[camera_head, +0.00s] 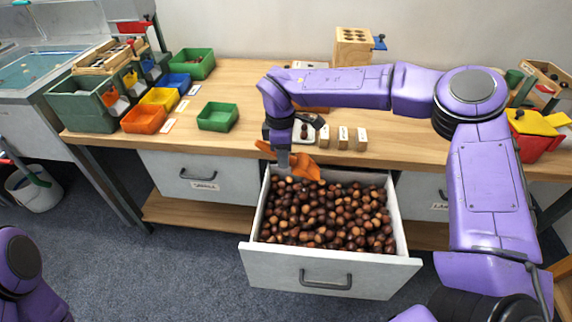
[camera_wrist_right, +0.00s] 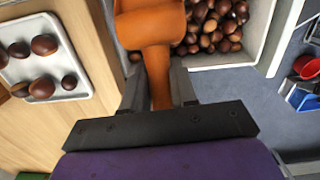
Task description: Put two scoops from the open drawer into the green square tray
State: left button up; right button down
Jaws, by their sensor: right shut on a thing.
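My right gripper (camera_head: 283,152) is shut on the handle of an orange scoop (camera_head: 305,168), at the back left of the open drawer (camera_head: 325,281). The drawer is full of brown chestnuts (camera_head: 325,215). In the right wrist view the scoop (camera_wrist_right: 150,27) hangs past the fingers (camera_wrist_right: 158,88), over the drawer's edge; I cannot tell whether it holds chestnuts. A green square tray (camera_head: 217,117) stands on the table, left of the drawer, and looks empty. Another green bin (camera_head: 195,64) stands behind it. My left gripper is not in view.
Orange, yellow and blue bins (camera_head: 145,119) stand at the left of the wooden table (camera_head: 255,85). A small white tray with several chestnuts (camera_wrist_right: 43,73) and wooden blocks (camera_head: 343,137) lie behind the drawer. A red bin (camera_head: 533,148) is at the right.

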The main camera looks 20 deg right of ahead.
aim_at(314, 172)
jog(key=shift+d+f, duration=0.1)
jog(key=shift+f, duration=0.3)
jog(key=s+d+f+b, duration=0.2)
jog(key=d+f+b, duration=0.3)
jog(key=f, duration=0.4)
jog(key=d+g+h+p, duration=0.1)
jog(key=s+d+h+p, duration=0.1)
jog(key=h+p, duration=0.1)
jog(key=s+d+r+g+h+p, duration=0.1)
jog(key=h, duration=0.1)
jog(key=shift+r+g+p, duration=0.1)
jog(key=shift+g+p, duration=0.2)
jog(key=shift+p, duration=0.05)
jog(key=shift+a+r+p, duration=0.15)
jog(key=shift+r+p, duration=0.25)
jog(key=shift+r, duration=0.25)
jog(key=shift+w+a+r+h, duration=0.2)
jog(key=shift+r+h, duration=0.1)
jog(key=shift+h, duration=0.1)
